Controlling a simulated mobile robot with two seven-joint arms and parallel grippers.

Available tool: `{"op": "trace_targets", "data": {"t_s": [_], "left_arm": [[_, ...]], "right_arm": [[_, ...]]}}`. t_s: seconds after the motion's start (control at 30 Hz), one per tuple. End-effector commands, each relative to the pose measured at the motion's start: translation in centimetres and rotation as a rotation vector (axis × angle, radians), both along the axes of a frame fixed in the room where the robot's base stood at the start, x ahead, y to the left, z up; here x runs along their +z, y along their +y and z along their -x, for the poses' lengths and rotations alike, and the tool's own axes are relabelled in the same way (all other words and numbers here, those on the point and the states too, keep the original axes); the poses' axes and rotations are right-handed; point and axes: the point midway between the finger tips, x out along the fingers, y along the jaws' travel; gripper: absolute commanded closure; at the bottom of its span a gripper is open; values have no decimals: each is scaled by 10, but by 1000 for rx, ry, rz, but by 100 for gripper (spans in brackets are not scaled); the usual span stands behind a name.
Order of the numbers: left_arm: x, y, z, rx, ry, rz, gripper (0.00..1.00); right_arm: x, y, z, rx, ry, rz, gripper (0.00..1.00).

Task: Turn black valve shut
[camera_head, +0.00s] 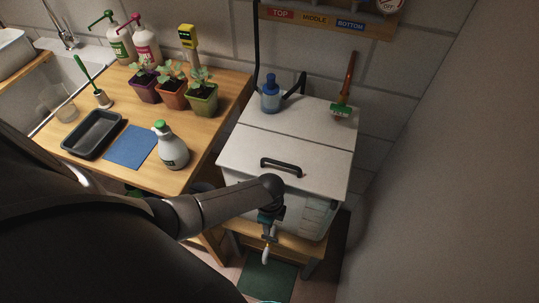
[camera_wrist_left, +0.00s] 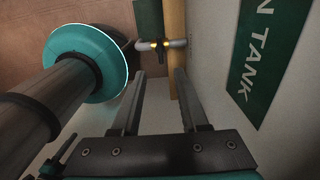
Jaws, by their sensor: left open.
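In the left wrist view, a small dark valve (camera_wrist_left: 158,45) with two yellow spots sits on a short grey pipe (camera_wrist_left: 179,43) at the tank's lower front. Its handle and how far it is turned cannot be made out. My left gripper (camera_wrist_left: 162,75) is open and empty. Its two fingers point toward the valve, which shows beyond the gap between their tips, apart from them. In the head view my left gripper (camera_head: 268,232) hangs pointing down in front of the white tank (camera_head: 332,180); the valve is not clear there. My right gripper is not in view.
The tank stands on a wooden stand (camera_head: 312,248) with a green mat (camera_head: 265,278) below. The bench (camera_head: 185,185) at left holds potted seedlings (camera_head: 173,92) and a spray bottle (camera_head: 172,150).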

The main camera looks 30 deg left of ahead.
Motion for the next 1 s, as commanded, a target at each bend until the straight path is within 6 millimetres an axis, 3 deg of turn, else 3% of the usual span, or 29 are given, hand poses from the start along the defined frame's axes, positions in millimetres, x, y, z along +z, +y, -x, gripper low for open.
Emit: {"op": "trace_targets", "data": {"t_s": [0.1, 0.37, 0.87, 1.0], "left_arm": [[18, 0, 0, 0, 0, 0, 56], [30, 0, 1, 0, 1, 0, 56], [29, 0, 1, 3, 1, 0, 56], [5, 2, 11, 88, -9, 4, 56]], "right_arm": [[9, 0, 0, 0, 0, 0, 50], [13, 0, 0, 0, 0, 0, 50], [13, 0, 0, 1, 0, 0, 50], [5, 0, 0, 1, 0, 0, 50]]}}
